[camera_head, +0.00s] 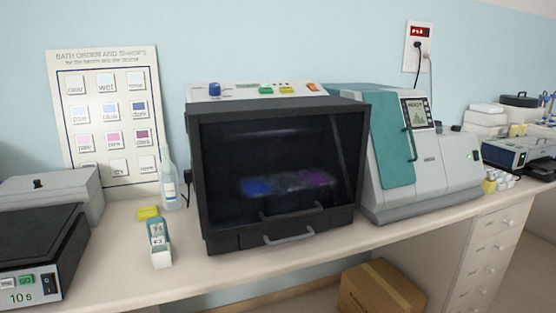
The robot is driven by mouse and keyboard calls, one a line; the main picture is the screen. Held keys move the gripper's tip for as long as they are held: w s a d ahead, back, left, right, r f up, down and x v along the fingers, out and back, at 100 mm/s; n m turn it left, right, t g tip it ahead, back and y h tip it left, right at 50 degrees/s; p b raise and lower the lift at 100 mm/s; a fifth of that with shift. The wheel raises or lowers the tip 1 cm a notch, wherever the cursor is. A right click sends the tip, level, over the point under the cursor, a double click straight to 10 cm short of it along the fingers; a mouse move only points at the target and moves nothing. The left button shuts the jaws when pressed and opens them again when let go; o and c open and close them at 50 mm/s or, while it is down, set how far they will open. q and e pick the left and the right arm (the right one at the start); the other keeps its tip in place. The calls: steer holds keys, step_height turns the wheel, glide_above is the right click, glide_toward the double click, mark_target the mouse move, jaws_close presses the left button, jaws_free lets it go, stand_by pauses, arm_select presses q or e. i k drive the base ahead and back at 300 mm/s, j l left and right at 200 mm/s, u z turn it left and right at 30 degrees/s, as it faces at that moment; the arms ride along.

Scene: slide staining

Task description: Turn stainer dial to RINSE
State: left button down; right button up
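The stainer (228,230) appears to be the dark box with a glass front in the middle of the counter. Blue and purple patches show dimly behind its glass. A blue knob (214,89), which looks like the dial, stands on the left of its pale top panel (238,91). The panel's labels are too small to read, so I cannot tell which setting the knob points to. Green, yellow and orange buttons (287,90) sit further right on the panel. The front has a grey handle (289,236) low down. Neither of my grippers is in view.
A teal and grey machine (440,180) stands close on the right. A black-topped device (35,240) is at far left. A cardboard box (381,290) is below the counter.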

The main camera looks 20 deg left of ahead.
mark_target(214, 89)
steer(key=i+u, duration=0.4)
steer(key=i, duration=0.95)
